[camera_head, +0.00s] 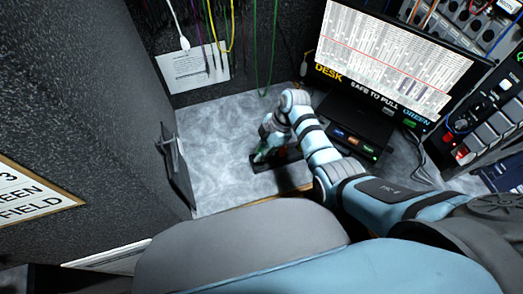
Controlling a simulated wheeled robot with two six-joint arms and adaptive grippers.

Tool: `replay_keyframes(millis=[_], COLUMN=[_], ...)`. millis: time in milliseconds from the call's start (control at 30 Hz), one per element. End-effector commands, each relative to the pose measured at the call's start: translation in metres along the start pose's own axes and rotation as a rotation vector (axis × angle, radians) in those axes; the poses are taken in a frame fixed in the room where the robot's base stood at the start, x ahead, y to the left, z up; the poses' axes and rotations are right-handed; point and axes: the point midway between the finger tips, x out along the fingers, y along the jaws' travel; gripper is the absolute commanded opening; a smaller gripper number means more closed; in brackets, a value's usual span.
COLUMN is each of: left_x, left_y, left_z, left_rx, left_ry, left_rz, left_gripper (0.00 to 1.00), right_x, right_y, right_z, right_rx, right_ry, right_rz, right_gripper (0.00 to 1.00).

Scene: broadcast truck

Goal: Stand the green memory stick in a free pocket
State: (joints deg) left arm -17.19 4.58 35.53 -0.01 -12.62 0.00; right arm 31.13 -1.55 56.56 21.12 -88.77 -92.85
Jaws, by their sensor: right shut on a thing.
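My right gripper (265,150) is low over the grey desk, at a small black block (264,163) lying near the desk's front edge. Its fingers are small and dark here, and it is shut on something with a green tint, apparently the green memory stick. The stick's outline is mostly hidden by the gripper, and I cannot tell whether it touches the block or how it is tilted. A black unit with coloured labels (356,142), orange, blue and green, sits right of my forearm. Pockets are too small to make out. My left gripper is not in view.
A monitor (395,62) reading "DESK SAFE TO PULL GREEN" stands behind at the right, with a rack (480,125) beside it. A grey upright plate (178,168) stands at the desk's left. Cables (254,50) hang at the back. The desk's left-middle (215,145) is clear.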

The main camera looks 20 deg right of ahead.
Motion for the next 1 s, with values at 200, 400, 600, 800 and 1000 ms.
replay_keyframes(millis=[200,400,600,800,1000], left_x=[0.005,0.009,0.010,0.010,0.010], left_y=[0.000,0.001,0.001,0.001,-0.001], left_z=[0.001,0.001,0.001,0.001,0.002], left_rx=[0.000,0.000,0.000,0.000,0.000], left_ry=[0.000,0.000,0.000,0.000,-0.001], left_rz=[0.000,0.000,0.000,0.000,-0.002], left_gripper=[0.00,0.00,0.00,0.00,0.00], right_x=[0.006,0.011,0.012,0.012,0.008], right_y=[0.000,0.000,0.000,0.000,0.001], right_z=[0.003,0.004,0.005,0.005,0.005], right_rx=[0.000,0.000,0.000,0.000,0.000], right_ry=[0.000,0.000,0.000,0.000,0.000], right_rz=[0.000,0.001,0.001,0.001,0.001], right_gripper=[0.00,0.00,0.29,0.38,0.38])
